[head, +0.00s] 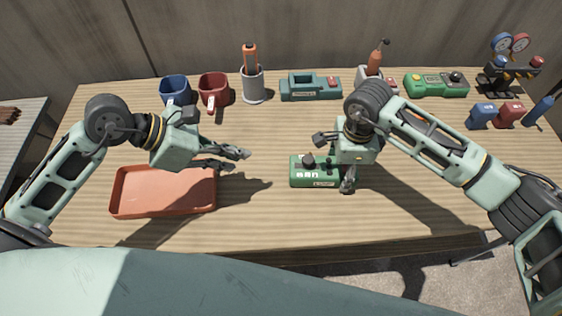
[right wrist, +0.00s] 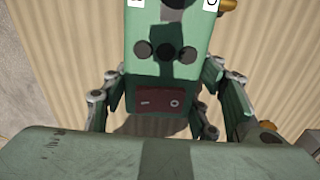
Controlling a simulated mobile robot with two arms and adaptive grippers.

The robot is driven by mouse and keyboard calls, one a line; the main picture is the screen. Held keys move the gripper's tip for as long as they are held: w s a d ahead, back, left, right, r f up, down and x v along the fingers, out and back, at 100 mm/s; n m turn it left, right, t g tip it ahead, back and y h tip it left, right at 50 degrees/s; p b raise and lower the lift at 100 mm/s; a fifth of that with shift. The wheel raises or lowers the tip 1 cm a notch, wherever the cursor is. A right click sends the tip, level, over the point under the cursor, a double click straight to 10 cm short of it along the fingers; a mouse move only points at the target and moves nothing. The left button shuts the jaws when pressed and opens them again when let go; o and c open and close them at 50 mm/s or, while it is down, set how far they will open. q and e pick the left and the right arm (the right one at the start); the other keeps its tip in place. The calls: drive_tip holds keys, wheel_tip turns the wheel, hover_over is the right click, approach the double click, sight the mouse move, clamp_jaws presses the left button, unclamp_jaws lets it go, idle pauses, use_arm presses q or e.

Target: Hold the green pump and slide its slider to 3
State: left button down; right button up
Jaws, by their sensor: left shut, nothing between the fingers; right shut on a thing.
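The green pump (head: 313,172) lies on the table right of centre, with white marks on its front and a dark knob (head: 309,159) on top. The marks are too small to read as a slider setting. My right gripper (head: 335,163) is shut on the pump's right end and hides part of it. My left gripper (head: 236,160) is shut and empty, above the table between the tray and the pump.
An orange-red tray (head: 117,206) lies at the left. Along the back stand a blue mug (head: 175,91), a red mug (head: 213,88), a grey holder (head: 253,86), a dark green device (head: 310,88) and a bright green device (head: 436,86). The table before the pump is clear.

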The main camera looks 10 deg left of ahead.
sight(291, 167)
use_arm(q)
drive_tip(key=x, duration=0.9)
drive_tip(key=shift+w+d+f, duration=0.1)
drive_tip(key=shift+w+d, duration=0.05)
drive_tip(key=d, duration=0.1)
drive_tip(key=w+d, duration=0.1)
drive_tip(key=d, duration=0.1)
drive_tip(key=shift+w+f, duration=0.2)
drive_tip(key=shift+w, duration=0.1)
drive_tip(key=shift+w+d, duration=0.15)
drive_tip(key=shift+d, duration=0.2)
